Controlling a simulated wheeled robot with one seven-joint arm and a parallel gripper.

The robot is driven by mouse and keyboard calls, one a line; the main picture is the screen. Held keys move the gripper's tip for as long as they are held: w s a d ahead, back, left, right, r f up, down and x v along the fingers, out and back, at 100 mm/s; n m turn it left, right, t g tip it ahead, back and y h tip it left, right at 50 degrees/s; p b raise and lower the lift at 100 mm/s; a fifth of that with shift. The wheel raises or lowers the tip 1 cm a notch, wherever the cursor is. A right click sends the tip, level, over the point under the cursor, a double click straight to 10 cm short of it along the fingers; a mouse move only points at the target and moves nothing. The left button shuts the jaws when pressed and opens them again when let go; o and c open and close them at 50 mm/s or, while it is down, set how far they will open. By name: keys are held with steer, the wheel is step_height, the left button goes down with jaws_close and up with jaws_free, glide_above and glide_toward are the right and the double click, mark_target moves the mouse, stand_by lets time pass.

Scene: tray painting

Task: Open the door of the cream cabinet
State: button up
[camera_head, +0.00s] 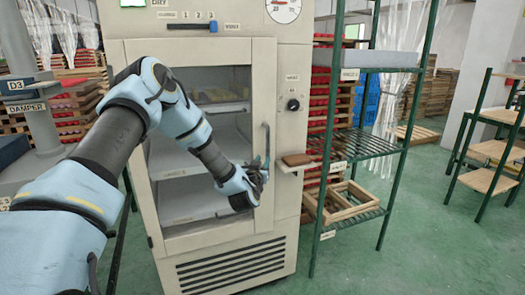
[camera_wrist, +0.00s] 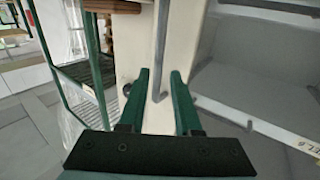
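The cream cabinet (camera_head: 289,150) stands in the middle of the head view. Its door (camera_head: 262,75) has a large window showing shelves inside and looks shut. A vertical bar handle (camera_head: 266,136) is on the door's right side. My gripper (camera_head: 264,165) is at the handle's lower part, which it partly hides in the head view. In the wrist view my gripper (camera_wrist: 159,73) has its two green fingers apart. The handle (camera_wrist: 161,45) shows between them, its bent end near the fingers, with a gap on each side. Contact cannot be told.
A small ledge with a brown block (camera_head: 297,159) sticks out right of the handle. A green rack (camera_head: 372,142) with wooden frames stands close to the cabinet's right. Open green floor (camera_head: 425,225) lies at the front right. A grey stand (camera_head: 45,125) is at left.

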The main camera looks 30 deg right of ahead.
mark_target(267, 152)
steer(key=p+x, duration=0.2)
steer(key=x, duration=0.7)
steer(key=shift+p, duration=0.35)
steer(key=shift+c, duration=0.4)
jaws_close()
stand_by(0.5)
